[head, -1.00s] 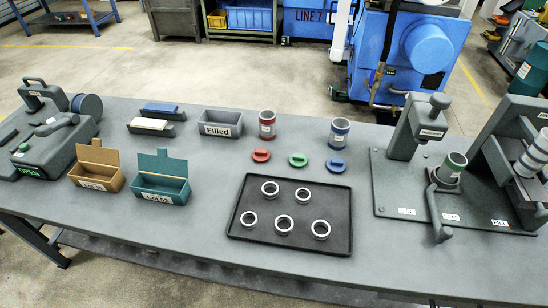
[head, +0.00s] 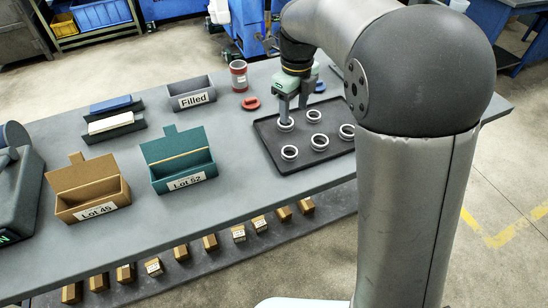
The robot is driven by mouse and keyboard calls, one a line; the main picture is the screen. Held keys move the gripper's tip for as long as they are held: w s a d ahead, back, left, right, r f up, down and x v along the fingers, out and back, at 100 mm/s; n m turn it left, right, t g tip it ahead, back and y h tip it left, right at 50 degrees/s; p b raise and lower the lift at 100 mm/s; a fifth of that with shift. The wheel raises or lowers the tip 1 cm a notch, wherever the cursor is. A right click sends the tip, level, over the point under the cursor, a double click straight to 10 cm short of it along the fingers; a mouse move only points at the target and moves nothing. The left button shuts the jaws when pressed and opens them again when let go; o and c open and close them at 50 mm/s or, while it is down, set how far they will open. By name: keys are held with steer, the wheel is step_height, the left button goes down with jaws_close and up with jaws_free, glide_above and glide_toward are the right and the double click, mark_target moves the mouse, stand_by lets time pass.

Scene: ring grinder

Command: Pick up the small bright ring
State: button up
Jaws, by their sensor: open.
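Several bright rings lie flat on the black tray (head: 262,128) on the bench. They include a back-left ring (head: 285,126), a back ring (head: 314,115), a front-left ring (head: 289,153), a front-middle ring (head: 319,142) and a right ring (head: 347,131). Their sizes look alike, so I cannot tell which is the small one. My gripper (head: 293,110) is open and points down at the tray's back-left corner. One finger overlaps the back-left ring in the picture; I cannot tell whether it touches. My arm hides the tray's right side.
A red-banded cup (head: 239,76) and a red lid (head: 251,103) stand left of my gripper; a blue lid (head: 319,87) is behind it. Bench space before the tray is clear.

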glide_toward(289, 156)
steer(key=shift+w+d+f, duration=0.2)
steer(key=shift+d, duration=0.1)
steer(key=shift+s+a+f+p, duration=0.15)
steer(key=shift+f+p, duration=0.2)
steer(key=shift+f, duration=1.25)
steer(key=shift+w+a+f+p, duration=0.1)
steer(key=shift+f+p, duration=0.2)
steer(key=shift+f, duration=1.25)
steer(key=c, duration=0.8)
